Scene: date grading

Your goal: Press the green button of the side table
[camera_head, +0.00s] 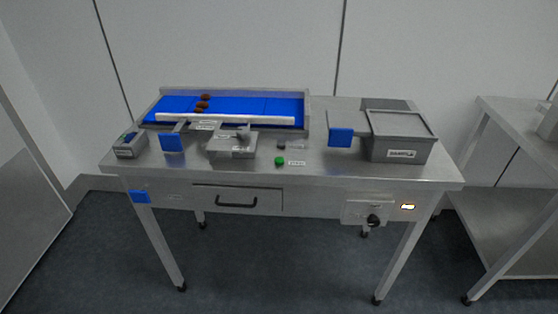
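A steel table (330,178) stands in the middle of the head view. A round green button (279,161) sits on its top near the front edge, left of centre, with a small white label to its right. A dark round button (281,144) sits just behind it, also with a label. Nothing covers the green button. Neither of my grippers is in view.
A small labelled steel box (232,146) is left of the green button; a grey bin (400,150) is at right. Another steel table (525,120) stands far right.

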